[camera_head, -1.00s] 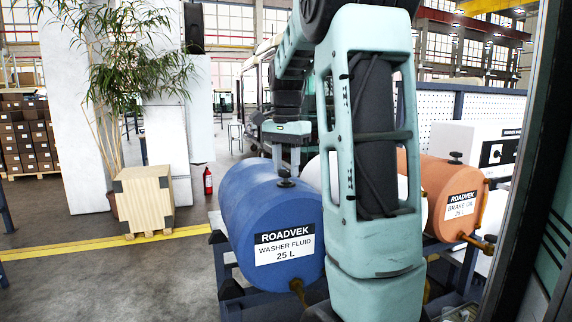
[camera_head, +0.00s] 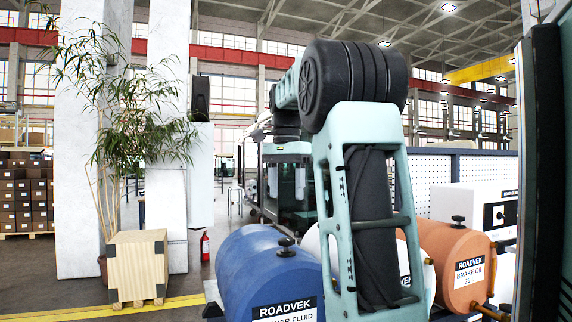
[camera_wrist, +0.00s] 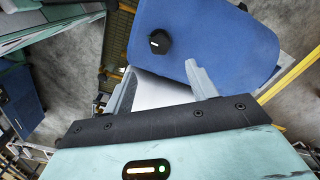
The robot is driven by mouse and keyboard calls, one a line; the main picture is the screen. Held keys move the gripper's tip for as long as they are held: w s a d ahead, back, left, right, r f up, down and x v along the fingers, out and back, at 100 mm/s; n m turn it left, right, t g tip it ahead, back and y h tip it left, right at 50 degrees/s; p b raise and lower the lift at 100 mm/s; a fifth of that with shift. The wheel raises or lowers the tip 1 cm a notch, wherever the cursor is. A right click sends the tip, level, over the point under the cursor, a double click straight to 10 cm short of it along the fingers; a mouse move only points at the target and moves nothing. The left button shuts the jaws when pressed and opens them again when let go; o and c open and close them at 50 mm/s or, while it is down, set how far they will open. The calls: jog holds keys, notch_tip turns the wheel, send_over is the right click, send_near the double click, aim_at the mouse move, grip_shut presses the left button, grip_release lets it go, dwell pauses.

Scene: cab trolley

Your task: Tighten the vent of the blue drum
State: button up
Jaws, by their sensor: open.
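The blue drum (camera_head: 250,262) lies on its side left of my arm in the head view, its label cut by the bottom edge. Its black vent (camera_head: 286,245) is a knob standing on top of the drum. In the wrist view the drum (camera_wrist: 225,38) fills the top, and the vent (camera_wrist: 159,42) shows as a dark knob with a small white mark. My gripper (camera_wrist: 160,68) is open and empty, its two fingers apart. The vent appears beyond the fingertips, not between them. In the head view I cannot clearly make out the fingers.
A white drum (camera_head: 312,243), partly behind my arm, and an orange brake oil drum (camera_head: 452,250) lie right of the blue drum. A wooden crate (camera_head: 138,265), a plant (camera_head: 115,120) and a fire extinguisher (camera_head: 205,246) stand at the left. A dark post stands close at the right.

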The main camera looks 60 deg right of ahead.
notch_tip(320, 180, up, 7)
jog(key=shift+f, duration=0.15)
dwell(0.7)
